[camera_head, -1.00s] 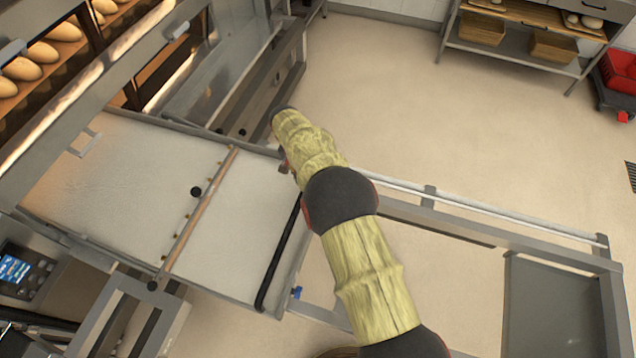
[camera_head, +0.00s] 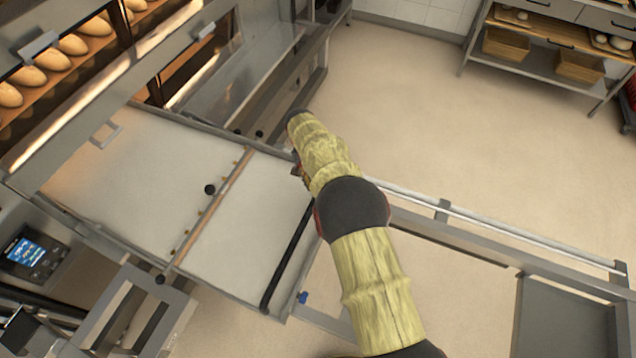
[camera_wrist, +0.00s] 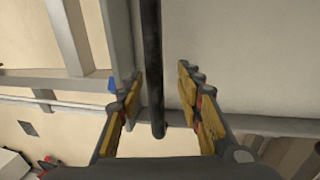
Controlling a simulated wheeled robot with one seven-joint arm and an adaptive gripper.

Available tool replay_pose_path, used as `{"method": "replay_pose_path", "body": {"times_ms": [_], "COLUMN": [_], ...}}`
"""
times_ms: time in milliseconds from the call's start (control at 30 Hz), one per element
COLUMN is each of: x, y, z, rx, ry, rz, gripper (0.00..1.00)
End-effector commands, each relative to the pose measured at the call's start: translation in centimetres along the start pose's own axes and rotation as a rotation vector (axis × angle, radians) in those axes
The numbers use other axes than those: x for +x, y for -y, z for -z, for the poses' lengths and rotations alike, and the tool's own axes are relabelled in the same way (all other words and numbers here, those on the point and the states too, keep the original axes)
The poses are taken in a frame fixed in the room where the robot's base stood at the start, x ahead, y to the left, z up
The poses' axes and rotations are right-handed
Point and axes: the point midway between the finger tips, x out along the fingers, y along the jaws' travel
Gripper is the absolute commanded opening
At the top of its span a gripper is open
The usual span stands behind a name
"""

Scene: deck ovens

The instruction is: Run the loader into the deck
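The loader (camera_head: 255,225) is a pale flat belt with a wooden crossbar (camera_head: 213,212) and a black handle bar (camera_head: 288,255) along its near end. It lies on a grey metal frame (camera_head: 500,240). Its far end is at the mouth of the oven deck (camera_head: 120,112), under the raised front. My gripper (camera_wrist: 160,90) is open in the wrist view, with one finger on each side of the black handle bar (camera_wrist: 152,60). Gaps show between bar and fingers. In the head view my arm hides most of the gripper.
Loaves (camera_head: 52,62) sit in an upper deck at the upper left. A control panel with a blue screen (camera_head: 25,252) is at the lower left. A shelf unit with wooden boxes (camera_head: 508,45) stands at the back right. The floor between is clear.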

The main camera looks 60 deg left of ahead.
Motion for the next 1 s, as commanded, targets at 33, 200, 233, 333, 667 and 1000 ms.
{"method": "replay_pose_path", "body": {"times_ms": [33, 200, 233, 333, 667, 1000], "x": [0.1, -0.1, -0.3, -1.3, -7.8, -11.7], "y": [0.0, -0.1, -0.1, -0.1, 0.1, 0.1], "z": [0.0, 0.0, 0.0, 0.0, 0.0, 0.0], "rx": [0.0, 0.0, 0.0, 0.0, -0.001, -0.001], "ry": [0.001, 0.002, 0.002, 0.001, 0.0, 0.001], "rz": [-0.001, -0.002, -0.002, -0.002, -0.001, -0.001], "gripper": [0.36, 0.36, 0.36, 0.36, 0.36, 0.36]}}
